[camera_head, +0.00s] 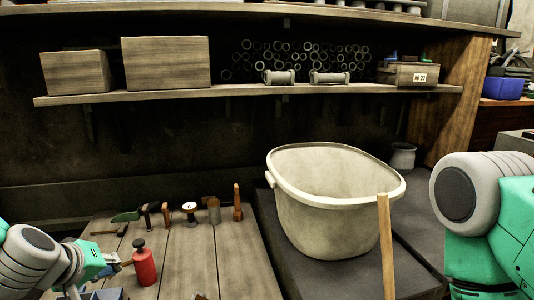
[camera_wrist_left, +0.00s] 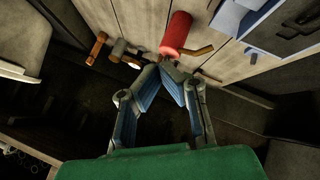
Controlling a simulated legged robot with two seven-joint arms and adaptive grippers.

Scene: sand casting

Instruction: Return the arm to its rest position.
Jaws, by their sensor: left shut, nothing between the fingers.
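My left arm comes in at the lower left of the head view. Its gripper (camera_head: 118,264) is over the left part of the wooden bench, beside the red bottle-like object (camera_head: 145,266). In the left wrist view the fingers of this gripper (camera_wrist_left: 163,66) meet at their tips, shut with nothing held. The red object (camera_wrist_left: 178,32) is just beyond the fingertips there; I cannot tell whether they touch. My right arm shows at the right edge of the head view, but its gripper is out of view.
Several small hand tools stand along the back of the wooden bench (camera_head: 190,262). A large pale bucket (camera_head: 325,222) stands on a dark surface to the right, with a wooden stick (camera_head: 386,250) in front. A shelf (camera_head: 250,90) with boxes and pipes runs behind.

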